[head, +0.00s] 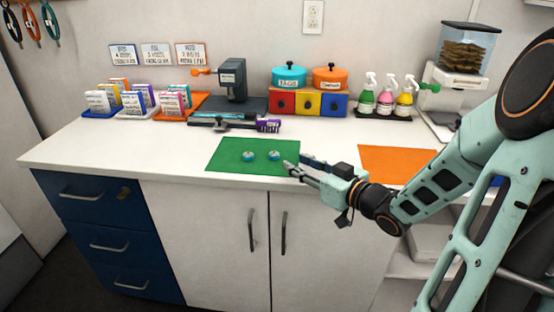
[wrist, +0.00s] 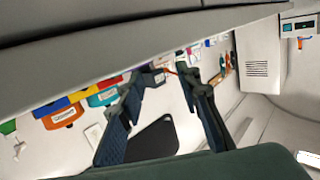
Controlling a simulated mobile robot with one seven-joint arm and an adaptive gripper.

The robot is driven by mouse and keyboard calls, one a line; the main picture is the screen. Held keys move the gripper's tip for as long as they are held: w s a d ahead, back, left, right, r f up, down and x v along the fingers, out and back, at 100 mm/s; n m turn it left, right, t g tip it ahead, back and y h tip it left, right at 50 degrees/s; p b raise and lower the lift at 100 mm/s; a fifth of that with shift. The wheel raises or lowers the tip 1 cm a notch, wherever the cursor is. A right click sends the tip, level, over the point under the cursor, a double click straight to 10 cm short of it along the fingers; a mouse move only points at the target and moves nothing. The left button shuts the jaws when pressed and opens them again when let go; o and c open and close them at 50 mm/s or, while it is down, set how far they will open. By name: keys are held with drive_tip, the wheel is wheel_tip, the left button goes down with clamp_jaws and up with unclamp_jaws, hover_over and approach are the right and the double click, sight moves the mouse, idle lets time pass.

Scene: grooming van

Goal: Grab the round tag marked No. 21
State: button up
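Two small round teal tags lie side by side on the green mat (head: 225,160) in the head view: a left tag (head: 248,156) and a right tag (head: 274,155). Their numbers are too small to read, so I cannot tell which is No. 21. My gripper (head: 297,163) is at the mat's right edge, just right of the right tag, pointing left. Its two fingers are apart, with nothing seen between them. In the wrist view my gripper (wrist: 172,66) also shows spread fingers; no tag is visible there.
An orange mat (head: 385,165) lies right of my gripper, partly behind my arm. A purple-ended brush (head: 268,126) lies behind the green mat. Spray bottles (head: 385,97), lidded pots (head: 289,76) and card holders (head: 135,100) stand at the back. The counter's left front is clear.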

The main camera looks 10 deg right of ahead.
sight(276, 154)
drive_tip(key=x, duration=0.3)
drive_tip(key=shift+b, duration=0.3)
drive_tip(key=x, duration=0.1)
drive_tip(key=b+x, duration=0.1)
drive_tip(key=x, duration=0.2)
drive_tip(key=shift+a+f+b, duration=0.25)
drive_tip(key=shift+f+b, duration=0.05)
drive_tip(key=shift+w+a, duration=0.15)
drive_tip(key=shift+w, duration=0.35)
drive_tip(key=c, duration=0.6)
